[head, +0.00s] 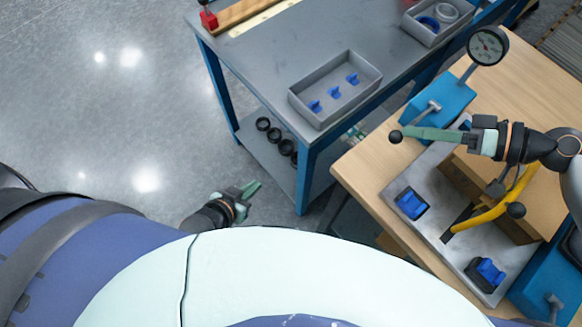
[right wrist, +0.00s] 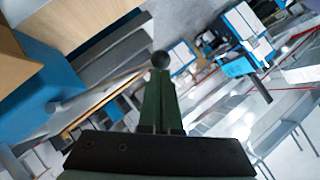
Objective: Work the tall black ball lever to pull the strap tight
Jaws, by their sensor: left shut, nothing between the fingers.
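The black ball (head: 395,137) of the tall lever shows at the fingertips of my right gripper (head: 405,134), over the left edge of the wooden table. In the right wrist view the ball (right wrist: 161,60) sits at the tips of the close-together green fingers (right wrist: 159,80), which appear shut on the lever; its rod is mostly hidden. A yellow curved band (head: 490,214), possibly the strap, runs by a brown box (head: 485,172), with another black ball (head: 516,210) beside it. My left gripper (head: 252,188) is shut and empty above the floor.
A grey-topped bench (head: 300,50) stands behind, with a grey tray (head: 335,88) of blue pieces. Open floor lies left.

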